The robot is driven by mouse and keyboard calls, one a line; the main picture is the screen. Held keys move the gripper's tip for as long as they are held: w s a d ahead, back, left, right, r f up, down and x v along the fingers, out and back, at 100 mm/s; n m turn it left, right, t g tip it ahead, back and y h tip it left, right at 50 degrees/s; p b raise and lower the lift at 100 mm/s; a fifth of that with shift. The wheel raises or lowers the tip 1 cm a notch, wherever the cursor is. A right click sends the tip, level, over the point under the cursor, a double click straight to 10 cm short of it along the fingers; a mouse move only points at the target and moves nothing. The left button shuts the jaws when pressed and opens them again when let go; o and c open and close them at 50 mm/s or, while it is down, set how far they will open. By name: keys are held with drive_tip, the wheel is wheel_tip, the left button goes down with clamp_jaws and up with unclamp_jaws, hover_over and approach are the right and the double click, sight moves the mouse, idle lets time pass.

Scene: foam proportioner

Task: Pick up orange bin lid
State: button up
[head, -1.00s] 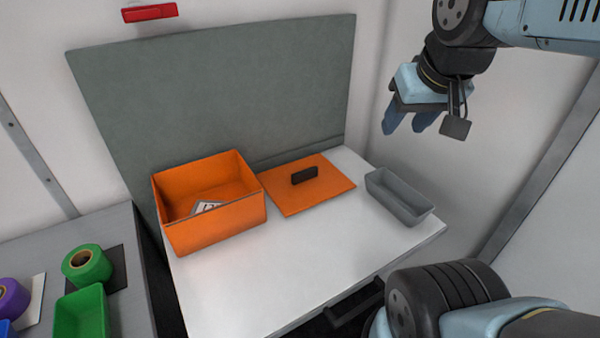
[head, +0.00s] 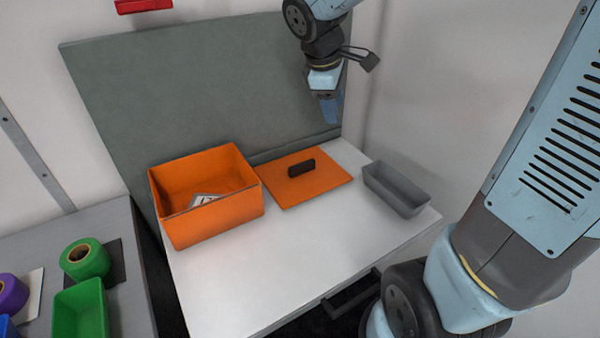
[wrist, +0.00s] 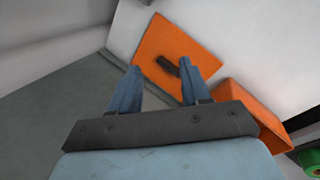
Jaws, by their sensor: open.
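The orange bin lid (head: 318,186) lies flat on the white table, with a dark handle (head: 301,168) on its top. It also shows in the wrist view (wrist: 163,45), where its handle (wrist: 167,66) appears just beyond and between my fingertips. My gripper (head: 331,118) is open and empty, pointing down above the table's back edge, higher than the lid and apart from it. In the wrist view, my two blue fingers (wrist: 168,74) are spread apart. The open orange bin (head: 210,222) stands left of the lid and holds a white labelled item (head: 205,200).
A grey tray (head: 396,190) stands right of the lid. A grey upright panel (head: 200,95) rises behind the table. Green tape (head: 85,258) and a green bin (head: 80,312) are on a grey surface at left. The white table's front (head: 270,270) is clear.

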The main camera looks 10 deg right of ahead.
drive_tip(key=w+a+f+n, duration=0.9)
drive_tip(key=a+f, duration=0.1)
drive_tip(key=f, duration=0.1)
hover_over(301, 164)
drive_tip(key=a, duration=0.2)
drive_tip(key=shift+n+g+h, duration=0.4)
wheel_tip(301, 164, down, 8)
drive_tip(key=shift+s+a+f, duration=0.1)
drive_tip(key=shift+s+a, duration=0.05)
drive_tip(key=shift+s+x, duration=0.2)
drive_tip(key=shift+x, duration=2.5)
clamp_jaws()
